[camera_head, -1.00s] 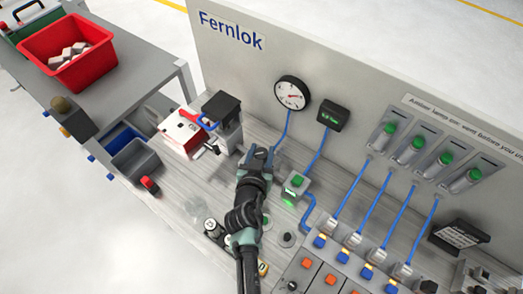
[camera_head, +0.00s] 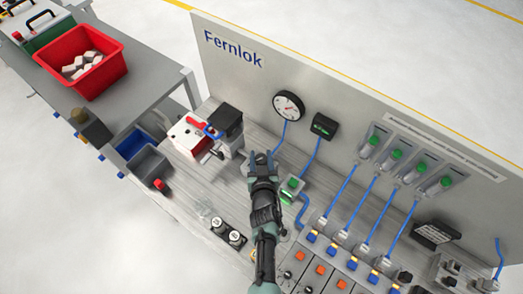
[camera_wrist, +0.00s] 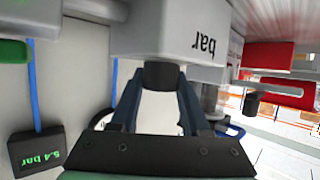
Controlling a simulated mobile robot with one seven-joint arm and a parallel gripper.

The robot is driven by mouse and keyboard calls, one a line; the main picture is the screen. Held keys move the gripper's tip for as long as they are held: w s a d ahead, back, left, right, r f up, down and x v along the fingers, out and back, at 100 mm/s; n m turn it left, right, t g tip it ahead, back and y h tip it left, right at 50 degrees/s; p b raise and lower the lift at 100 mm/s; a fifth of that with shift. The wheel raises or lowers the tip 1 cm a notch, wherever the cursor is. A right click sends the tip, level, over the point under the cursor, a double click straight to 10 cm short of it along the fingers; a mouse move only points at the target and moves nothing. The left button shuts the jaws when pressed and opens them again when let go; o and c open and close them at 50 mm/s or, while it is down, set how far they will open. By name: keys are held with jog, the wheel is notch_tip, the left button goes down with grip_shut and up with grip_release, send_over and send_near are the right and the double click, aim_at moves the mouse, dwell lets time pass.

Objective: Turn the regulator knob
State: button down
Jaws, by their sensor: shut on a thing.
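The regulator shows in the wrist view as a light grey body (camera_wrist: 190,38) with upside-down "bar" lettering. Its dark knob (camera_wrist: 161,75) sits between the fingertips of my gripper (camera_wrist: 160,82), which is shut on it. In the head view my gripper (camera_head: 262,160) reaches onto the grey bench at the foot of the back panel and hides most of the regulator and its knob. A round white gauge (camera_head: 288,105) is on the panel above. A dark display (camera_head: 323,126) is beside it; in the wrist view the display (camera_wrist: 38,150) reads about 5.4 bar.
A red-and-white unit (camera_head: 190,138) and a black-topped block (camera_head: 225,122) stand to the left. Blue hoses (camera_head: 345,187) run down the panel to several valves. A red bin (camera_head: 82,66) stands on a side table.

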jog(key=shift+w+a+r+n+y+p, duration=0.15)
jog(key=shift+r+n+y+p, duration=0.15)
jog(key=shift+p, duration=0.4)
jog(key=shift+n+y+p, duration=0.4)
jog(key=shift+y, duration=0.1)
jog(key=shift+f+n+g+y, duration=0.2)
jog(key=shift+n+g+y, duration=0.1)
jog(key=shift+n+y, duration=0.55)
jog(key=shift+c, duration=1.9)
grip_release()
jog(key=shift+s, duration=0.2)
